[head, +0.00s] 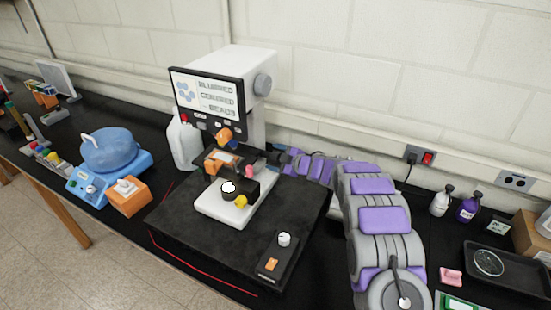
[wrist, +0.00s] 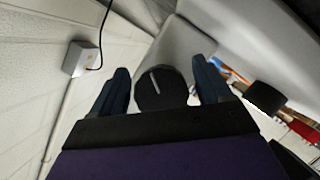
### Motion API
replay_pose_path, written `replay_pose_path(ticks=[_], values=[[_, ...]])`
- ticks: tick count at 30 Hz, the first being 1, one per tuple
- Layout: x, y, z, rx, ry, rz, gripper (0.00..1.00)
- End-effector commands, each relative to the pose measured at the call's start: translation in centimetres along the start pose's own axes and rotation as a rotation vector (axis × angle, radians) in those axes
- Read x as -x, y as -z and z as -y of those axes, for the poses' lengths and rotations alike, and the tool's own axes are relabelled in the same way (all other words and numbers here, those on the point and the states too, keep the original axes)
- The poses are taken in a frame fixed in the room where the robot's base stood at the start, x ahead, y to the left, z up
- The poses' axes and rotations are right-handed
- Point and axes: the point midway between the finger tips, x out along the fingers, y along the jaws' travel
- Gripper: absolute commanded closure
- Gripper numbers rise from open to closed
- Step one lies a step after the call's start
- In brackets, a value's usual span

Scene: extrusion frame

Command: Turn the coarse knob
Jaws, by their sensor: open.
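A dark round knob (wrist: 162,88) with a pale line across its face sits in the middle of the wrist view, on a pale body. It looks like the coarse knob. My gripper (wrist: 160,66) is open, with one dark blue finger on each side of the knob. Small gaps seem to show between the fingers and the knob; contact cannot be told. In the head view my gripper (head: 274,155) reaches in from the right, low beside the microscope (head: 245,62). I cannot make out this knob there.
The white stage base (head: 215,207) stands on a dark platform with a small control box (head: 277,258). A blue round device (head: 108,150) and an orange box (head: 128,197) are at left. Bottles (head: 468,206) and a black tray (head: 510,275) are at right. The wall is close behind.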

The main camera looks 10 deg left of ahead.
Motion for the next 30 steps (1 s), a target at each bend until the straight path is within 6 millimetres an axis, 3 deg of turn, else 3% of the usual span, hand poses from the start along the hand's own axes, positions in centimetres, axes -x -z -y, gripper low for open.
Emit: replay_pose_path(ticks=[2, 17, 30], values=[[-0.11, 0.08, 0.06, 0.001, 0.001, 0.000, 0.25], [-0.16, 0.08, 0.13, 0.001, 0.002, -0.001, 0.73], [-0.05, 0.27, -0.18, -0.065, 0.031, 0.001, 0.73]])
